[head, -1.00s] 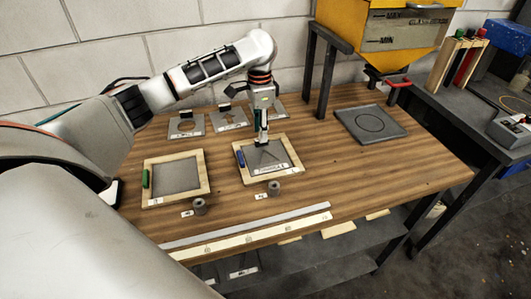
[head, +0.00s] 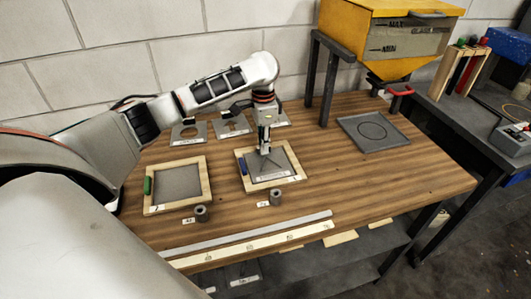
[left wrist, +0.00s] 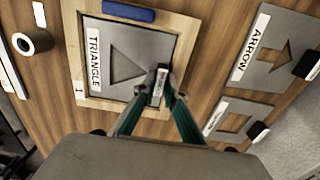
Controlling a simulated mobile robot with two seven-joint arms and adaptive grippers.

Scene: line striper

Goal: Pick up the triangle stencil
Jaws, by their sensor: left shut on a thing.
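The triangle stencil (left wrist: 102,56) is a grey plate with a triangular cutout and a white "TRIANGLE" label. It lies within the wooden frame marked 1 (left wrist: 80,12), which also shows in the head view (head: 299,164). My left gripper (left wrist: 158,92) is shut on the stencil's dark handle block at the plate's edge. In the head view my left gripper (head: 264,149) points down over the framed plate (head: 268,171). Whether the plate is lifted off the frame's floor I cannot tell. My right gripper is not in view.
An arrow stencil (left wrist: 270,50) and another stencil (left wrist: 232,118) lie behind the frame. A second wooden frame (head: 207,181) with a green block stands left. A grey plate with a circle (head: 373,132) and a yellow hopper (head: 380,35) are right. The table's right front is clear.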

